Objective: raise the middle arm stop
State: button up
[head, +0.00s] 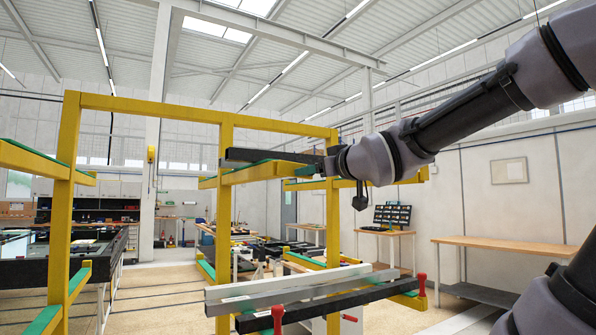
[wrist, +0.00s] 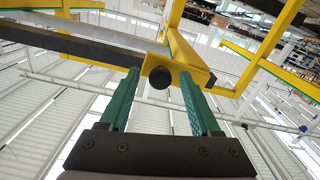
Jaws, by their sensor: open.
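A yellow rack arm (head: 255,173) at middle height carries a long dark bar (head: 262,155). My gripper (head: 308,170) is at this arm's free end. In the wrist view, my gripper (wrist: 160,74) is open, with its two green fingers on either side of the yellow arm end (wrist: 177,66). A round black knob (wrist: 159,77) on that end sits between the fingers. No red-topped stop shows on this arm, and I cannot tell whether the knob is its stop. Lower down, red-topped stops stand upright, one at the right (head: 421,283) and one nearer (head: 278,318).
Pale and dark bars (head: 290,287) lie across the lower arms, below my gripper. The yellow rack post (head: 225,215) stands to the left. A wooden-topped bench (head: 510,248) is at the right wall. Open air lies right of the rack, below my arm.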

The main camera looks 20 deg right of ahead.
jog(key=c, duration=0.8)
jog(key=shift+c, duration=0.2)
jog(key=shift+r, duration=0.1)
